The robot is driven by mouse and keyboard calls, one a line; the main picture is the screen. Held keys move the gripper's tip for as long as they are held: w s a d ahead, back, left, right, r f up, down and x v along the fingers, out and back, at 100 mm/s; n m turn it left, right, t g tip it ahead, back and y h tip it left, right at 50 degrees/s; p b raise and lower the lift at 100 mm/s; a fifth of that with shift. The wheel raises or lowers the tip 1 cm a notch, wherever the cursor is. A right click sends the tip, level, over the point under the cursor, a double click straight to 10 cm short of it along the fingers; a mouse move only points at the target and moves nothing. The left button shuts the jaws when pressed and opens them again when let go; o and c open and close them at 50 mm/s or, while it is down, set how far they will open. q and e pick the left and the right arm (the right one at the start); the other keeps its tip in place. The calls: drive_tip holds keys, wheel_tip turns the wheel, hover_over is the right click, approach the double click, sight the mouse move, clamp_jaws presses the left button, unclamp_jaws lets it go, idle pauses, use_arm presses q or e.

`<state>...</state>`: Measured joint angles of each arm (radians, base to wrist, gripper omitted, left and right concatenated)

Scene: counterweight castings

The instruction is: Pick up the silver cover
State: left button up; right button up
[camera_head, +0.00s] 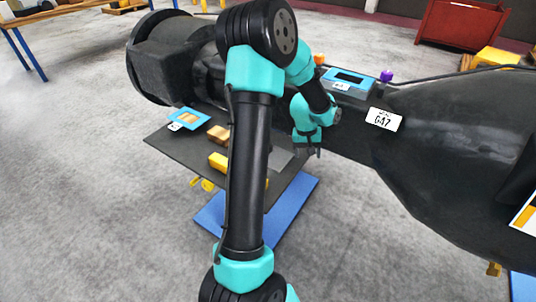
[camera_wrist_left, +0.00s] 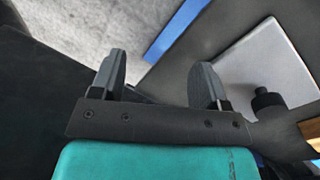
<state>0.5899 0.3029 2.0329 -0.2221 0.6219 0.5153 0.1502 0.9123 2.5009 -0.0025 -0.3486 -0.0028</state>
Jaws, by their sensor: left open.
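The silver cover (camera_wrist_left: 262,62) is a flat, light grey plate with a black knob (camera_wrist_left: 267,101), to the right of my fingers in the left wrist view. In the head view, part of the silver cover (camera_head: 280,160) shows on the dark shelf (camera_head: 172,147); my left arm hides some of it. My left gripper (camera_head: 308,152) is open and empty, just right of the cover in the head view and pointing down. In the left wrist view, the open left gripper (camera_wrist_left: 162,62) has nothing between its fingers. My right gripper is not in view.
A large black casting (camera_head: 460,130) with a G47 tag (camera_head: 384,119) stands close on the right. A blue box (camera_head: 348,82) sits behind my gripper. Wooden blocks (camera_head: 218,134) and a blue frame (camera_head: 188,118) lie on the shelf. A blue base (camera_head: 296,203) is below.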

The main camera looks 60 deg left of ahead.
use_arm(q)
drive_tip(key=s+a+r+n, duration=0.2)
drive_tip(key=s+a+r, duration=0.3)
drive_tip(key=r, duration=0.2)
drive_tip(key=s+a+r+n+g+y, duration=0.1)
drive_tip(key=s+a+r+n, duration=0.1)
drive_tip(key=s+a+r, duration=0.3)
wheel_tip(320, 180, up, 3)
drive_tip(key=shift+s+a+r, duration=0.1)
drive_tip(key=shift+s+a, duration=0.1)
drive_tip(key=shift+a, duration=0.2)
wheel_tip(320, 180, down, 12)
drive_tip(key=shift+f, duration=0.2)
drive_tip(key=shift+f, duration=0.1)
drive_tip(key=shift+s+f, duration=0.1)
drive_tip(key=shift+f, duration=2.35)
drive_tip(key=c, duration=1)
